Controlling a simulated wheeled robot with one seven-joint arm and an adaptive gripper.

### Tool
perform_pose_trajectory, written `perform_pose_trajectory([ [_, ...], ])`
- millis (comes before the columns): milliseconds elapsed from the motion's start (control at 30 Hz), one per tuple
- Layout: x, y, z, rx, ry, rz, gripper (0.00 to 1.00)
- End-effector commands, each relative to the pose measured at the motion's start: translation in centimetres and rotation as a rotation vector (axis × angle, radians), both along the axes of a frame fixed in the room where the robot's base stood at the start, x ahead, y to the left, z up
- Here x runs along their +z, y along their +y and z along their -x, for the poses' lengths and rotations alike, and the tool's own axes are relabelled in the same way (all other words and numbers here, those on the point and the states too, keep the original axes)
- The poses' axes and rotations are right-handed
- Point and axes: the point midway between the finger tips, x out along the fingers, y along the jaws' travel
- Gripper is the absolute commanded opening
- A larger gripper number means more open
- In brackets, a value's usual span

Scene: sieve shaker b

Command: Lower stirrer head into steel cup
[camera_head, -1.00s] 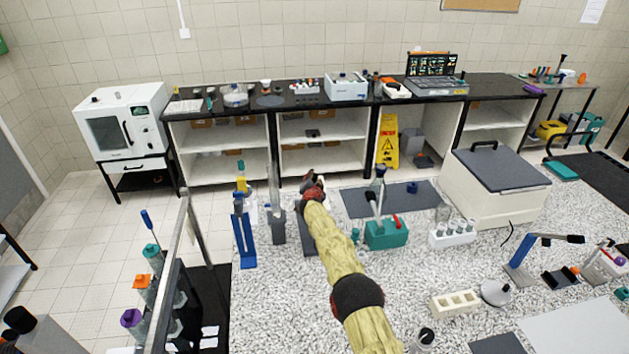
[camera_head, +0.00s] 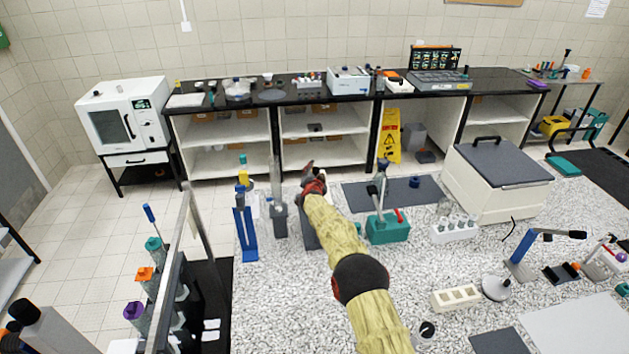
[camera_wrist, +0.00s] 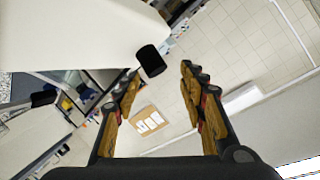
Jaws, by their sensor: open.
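My gripper (camera_head: 313,178) is above the far left part of the speckled bench in the head view, its fingers pointing up and away. In the wrist view my gripper (camera_wrist: 160,92) is open, with clear space between its wooden-looking fingers. A large pale housing with a black cylindrical knob (camera_wrist: 150,61) lies just beyond the left finger; it may be the stirrer head. The knob is apart from the fingers. In the head view a grey upright device (camera_head: 279,215) stands left of my gripper. I cannot make out the steel cup; my arm hides part of the bench.
A blue stand (camera_head: 245,228) is at the bench's left edge. Right of my arm are a teal device (camera_head: 387,228), a white rack (camera_head: 454,231) and a large lidded box (camera_head: 495,185). A white block with wells (camera_head: 456,298) lies nearer. Open speckled surface lies left of my arm.

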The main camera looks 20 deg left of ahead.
Motion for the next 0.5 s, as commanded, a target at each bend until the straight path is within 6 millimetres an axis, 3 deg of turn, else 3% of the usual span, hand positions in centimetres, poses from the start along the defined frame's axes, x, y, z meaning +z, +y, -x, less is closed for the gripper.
perform_pose_trajectory([
  [500, 1.6, -1.4, 4.1, 0.003, -0.002, -0.003, 0.42],
])
